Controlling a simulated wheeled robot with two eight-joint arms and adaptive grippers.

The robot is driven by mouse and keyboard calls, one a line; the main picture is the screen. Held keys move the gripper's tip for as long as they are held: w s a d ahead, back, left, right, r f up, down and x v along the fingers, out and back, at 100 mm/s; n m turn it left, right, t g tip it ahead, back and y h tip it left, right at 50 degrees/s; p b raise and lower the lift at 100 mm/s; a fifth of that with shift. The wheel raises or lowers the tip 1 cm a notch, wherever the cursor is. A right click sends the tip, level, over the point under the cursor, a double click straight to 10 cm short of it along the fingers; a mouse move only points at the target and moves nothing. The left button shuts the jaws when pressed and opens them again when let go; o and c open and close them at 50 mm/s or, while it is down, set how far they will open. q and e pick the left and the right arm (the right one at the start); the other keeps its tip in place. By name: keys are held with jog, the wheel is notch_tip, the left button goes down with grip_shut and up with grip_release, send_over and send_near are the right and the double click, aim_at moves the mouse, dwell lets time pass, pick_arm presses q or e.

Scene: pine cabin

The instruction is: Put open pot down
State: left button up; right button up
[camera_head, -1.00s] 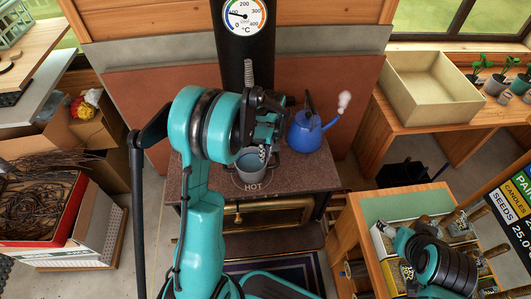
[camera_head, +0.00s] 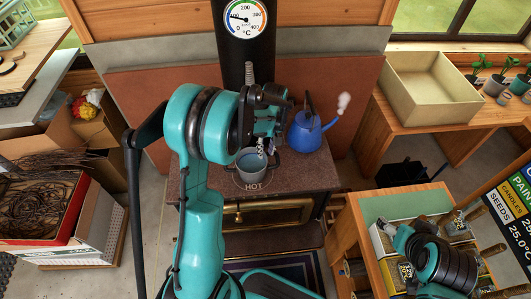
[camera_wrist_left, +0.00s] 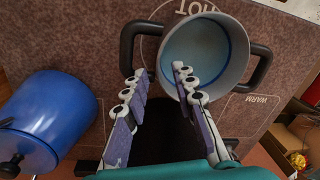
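The open pot (camera_head: 252,169) is grey-blue, has no lid and stands upright on the dark stove top (camera_head: 205,180). In the left wrist view the pot (camera_wrist_left: 238,75) shows a blue inside and a dark handle on each side. My left gripper (camera_head: 265,148) is just above it.
A blue kettle (camera_head: 307,132) steams on the stove to the right of the pot; it also shows in the wrist view (camera_wrist_left: 45,120). The black stove pipe (camera_head: 245,60) rises behind. An empty beige box (camera_head: 425,110) stands on the right bench.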

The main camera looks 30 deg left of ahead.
pick_arm(q)
notch_tip(320, 180, up, 8)
jog(key=p, duration=0.3)
jog(key=s+d+r+m+t, duration=0.4)
jog(key=s+d+r+m, duration=0.1)
jog(key=s+r, duration=0.45)
jog(key=s+d+m+t, duration=0.3)
jog(key=s+m+t, duration=0.1)
jog(key=s, duration=0.4)
jog(key=shift+d+r+m+h, duration=0.35)
jog(key=shift+r+m+h, duration=0.1)
jog(key=shift+m, duration=0.45)
jog(key=shift+s+a, duration=0.1)
jog(key=shift+s, duration=0.05)
